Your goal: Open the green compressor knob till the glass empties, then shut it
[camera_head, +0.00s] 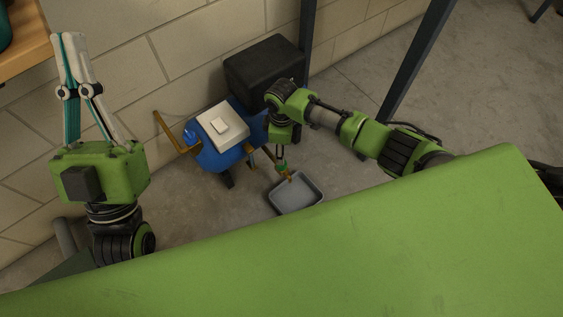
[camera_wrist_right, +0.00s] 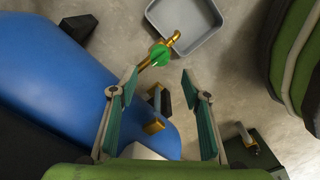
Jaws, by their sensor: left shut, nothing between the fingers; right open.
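The blue compressor (camera_head: 222,154) stands on the floor by the wall. Its green knob (camera_wrist_right: 160,54) sits on a brass drain fitting (camera_wrist_right: 175,38) in the right wrist view. A small piece between brass fittings (camera_wrist_right: 154,126) on the tank side may be the glass; I cannot tell its level. My right gripper (camera_wrist_right: 160,78) is open around empty space, with the knob just past its fingertips and apart from them. In the head view it reaches down beside the compressor, partly hidden by its arm. My left gripper (camera_head: 69,38) is raised at the left, shut and empty.
A grey tray (camera_head: 295,194) lies on the floor under the drain fitting. A black box (camera_head: 264,68) stands behind the compressor against the block wall. A wooden shelf (camera_head: 22,46) is at upper left, and dark metal legs (camera_head: 412,62) stand at right.

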